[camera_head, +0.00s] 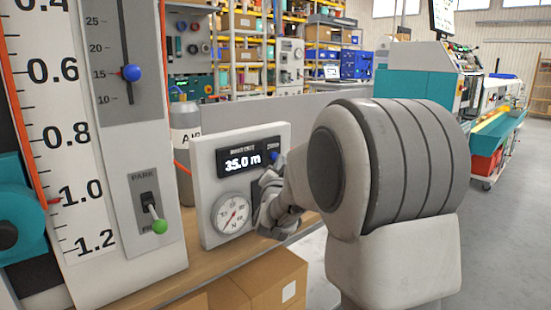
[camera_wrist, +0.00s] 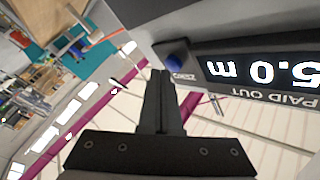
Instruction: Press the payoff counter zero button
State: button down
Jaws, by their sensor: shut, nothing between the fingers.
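The payoff counter (camera_head: 242,163) is a dark display on a light grey panel, reading 35.0 m. In the head view my wrist is in front of the panel and the fingertips are hard to make out.
A round dial gauge (camera_head: 232,214) is below the counter. To the left stand a ruled scale (camera_head: 72,150), a slider with a blue knob (camera_head: 131,73) and a green-tipped PARK lever (camera_head: 159,226). A grey AIR cylinder (camera_head: 185,122) stands behind. Cardboard boxes (camera_head: 262,283) lie under the bench.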

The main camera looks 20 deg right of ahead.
jog(key=shift+w+a, duration=0.15)
jog(key=shift+w, duration=0.3)
dwell(0.4)
jog(key=shift+s, duration=0.1)
jog(key=shift+s+d+b, duration=0.3)
jog(key=shift+s+b, duration=0.45)
jog(key=s+b, duration=0.1)
jog(key=s+d, duration=0.1)
jog(key=s, duration=0.1)
jog(key=s+b, duration=0.1)
jog(key=shift+s+d+b, duration=0.35)
dwell(0.6)
